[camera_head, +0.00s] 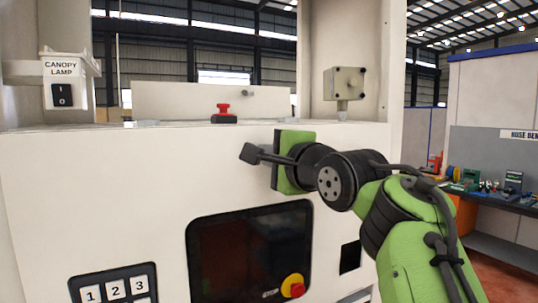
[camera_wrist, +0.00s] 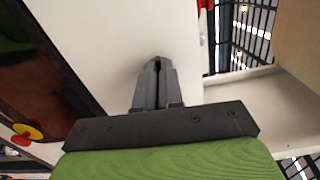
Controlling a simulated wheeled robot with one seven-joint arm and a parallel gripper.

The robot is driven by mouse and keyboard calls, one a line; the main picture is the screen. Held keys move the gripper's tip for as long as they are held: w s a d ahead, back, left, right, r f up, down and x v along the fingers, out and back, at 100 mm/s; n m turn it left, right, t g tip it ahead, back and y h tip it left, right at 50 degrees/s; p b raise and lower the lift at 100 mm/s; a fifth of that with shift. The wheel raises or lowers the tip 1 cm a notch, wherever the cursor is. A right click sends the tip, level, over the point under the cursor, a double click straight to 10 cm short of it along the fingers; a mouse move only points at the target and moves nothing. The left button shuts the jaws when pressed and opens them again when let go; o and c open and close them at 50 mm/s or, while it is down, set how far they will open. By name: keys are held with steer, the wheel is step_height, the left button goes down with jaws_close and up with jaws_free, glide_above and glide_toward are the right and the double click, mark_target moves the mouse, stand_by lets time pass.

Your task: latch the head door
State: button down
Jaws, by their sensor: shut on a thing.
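My gripper (camera_head: 250,153) is in front of the white machine front (camera_head: 130,165), right of its middle, with its dark fingers pointing left. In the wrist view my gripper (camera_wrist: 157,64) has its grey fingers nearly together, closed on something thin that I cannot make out. The white panel (camera_wrist: 105,45) lies behind the fingertips; I cannot tell whether they touch it. A small red-topped fitting (camera_head: 223,114) stands on the ledge, up and left of my gripper. No head door or latch can be told apart with certainty.
A dark screen (camera_head: 245,245) with a yellow and red stop button (camera_head: 292,286) sits below my gripper. A canopy lamp switch (camera_head: 62,95) is at left. A cluttered bench (camera_head: 500,205) is far right.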

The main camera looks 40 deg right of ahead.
steer(key=shift+f+m, duration=0.1)
steer(key=shift+m, duration=8.5)
steer(key=c, duration=1.3)
jaws_free()
